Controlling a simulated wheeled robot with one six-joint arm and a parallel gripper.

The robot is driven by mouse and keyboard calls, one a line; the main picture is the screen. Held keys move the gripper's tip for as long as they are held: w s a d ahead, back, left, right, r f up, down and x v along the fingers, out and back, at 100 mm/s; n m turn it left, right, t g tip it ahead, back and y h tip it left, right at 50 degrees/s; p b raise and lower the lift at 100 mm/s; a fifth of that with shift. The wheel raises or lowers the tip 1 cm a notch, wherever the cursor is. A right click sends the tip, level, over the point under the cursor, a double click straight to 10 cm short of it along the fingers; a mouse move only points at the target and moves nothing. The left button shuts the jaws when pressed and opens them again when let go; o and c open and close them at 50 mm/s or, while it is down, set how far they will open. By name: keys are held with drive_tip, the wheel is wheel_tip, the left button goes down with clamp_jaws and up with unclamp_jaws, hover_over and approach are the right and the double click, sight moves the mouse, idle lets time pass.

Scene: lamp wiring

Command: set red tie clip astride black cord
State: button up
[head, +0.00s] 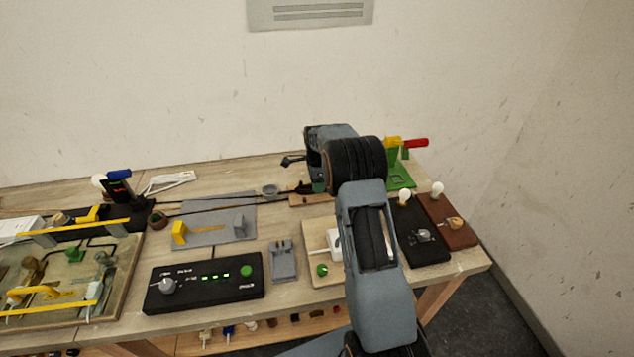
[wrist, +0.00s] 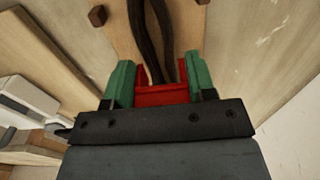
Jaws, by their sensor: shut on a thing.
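My gripper (wrist: 160,78) has green fingertips and is shut on the red tie clip (wrist: 162,96), which spans the gap between them. Two strands of black cord (wrist: 146,42) run down the wrist view to the clip's upper edge, over a wooden strip (wrist: 115,35). The frames do not show whether the clip sits around the cord or just above it. In the head view the black cord (head: 225,205) stretches across the bench toward my gripper. The clip is hidden there, behind my arm.
Two small brown blocks, one of them at the upper left (wrist: 97,15), flank the cord. A green stand with a red handle (head: 417,142) is right of my arm.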

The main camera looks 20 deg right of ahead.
drive_tip(key=o, duration=0.8)
drive_tip(key=shift+s+f, duration=0.15)
drive_tip(key=shift+f, duration=0.45)
drive_tip(key=shift+s+f, duration=0.15)
drive_tip(key=shift+f, duration=0.4)
drive_tip(key=shift+o, duration=0.8)
drive_tip(key=shift+w, duration=0.1)
drive_tip(key=shift+w+f, duration=0.15)
drive_tip(key=shift+w, duration=0.05)
drive_tip(key=shift+r, duration=0.25)
wheel_tip(320, 180, up, 14)
drive_tip(key=shift+f+b, duration=0.1)
drive_tip(key=shift+b, duration=0.5)
